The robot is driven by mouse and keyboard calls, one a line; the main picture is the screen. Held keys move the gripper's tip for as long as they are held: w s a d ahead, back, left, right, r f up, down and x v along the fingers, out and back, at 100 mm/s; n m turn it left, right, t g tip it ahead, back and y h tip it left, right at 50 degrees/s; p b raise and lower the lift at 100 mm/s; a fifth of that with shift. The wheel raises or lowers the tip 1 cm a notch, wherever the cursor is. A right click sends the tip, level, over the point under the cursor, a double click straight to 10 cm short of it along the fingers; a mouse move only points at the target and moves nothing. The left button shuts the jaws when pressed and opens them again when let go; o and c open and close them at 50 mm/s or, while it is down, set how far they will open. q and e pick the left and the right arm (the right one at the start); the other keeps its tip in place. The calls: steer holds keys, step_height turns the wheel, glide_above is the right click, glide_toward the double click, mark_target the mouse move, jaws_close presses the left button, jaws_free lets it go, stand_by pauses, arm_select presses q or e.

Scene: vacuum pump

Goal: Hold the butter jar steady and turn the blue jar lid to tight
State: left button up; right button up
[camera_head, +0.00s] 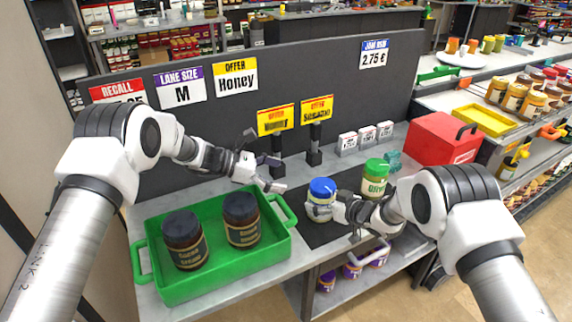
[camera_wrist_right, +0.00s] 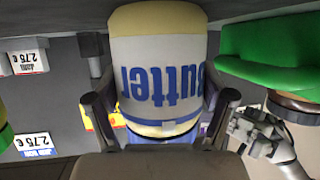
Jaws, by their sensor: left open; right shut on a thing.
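The butter jar (camera_head: 317,211) stands upright on the dark mat, and its blue lid (camera_head: 322,186) sits on top. Whether the lid is tight cannot be told. My right gripper (camera_head: 337,211) is shut around the jar's body from the right. In the right wrist view the jar (camera_wrist_right: 160,85) appears upside down between the two fingers, its "Butter" label facing the camera. My left gripper (camera_head: 274,186) is open and empty, to the left of the lid and apart from it. It also shows in the right wrist view (camera_wrist_right: 262,135).
A green tray (camera_head: 215,277) with two dark jars (camera_head: 184,240) stands at the left. A green-lidded jar (camera_head: 375,178) stands right of the butter jar. A red box (camera_head: 440,138) is at the back right. Sign stands (camera_head: 314,145) and a dark panel (camera_head: 345,85) rise behind.

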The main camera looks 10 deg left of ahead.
steer(key=o, duration=1.5)
steer(key=shift+c, duration=0.2)
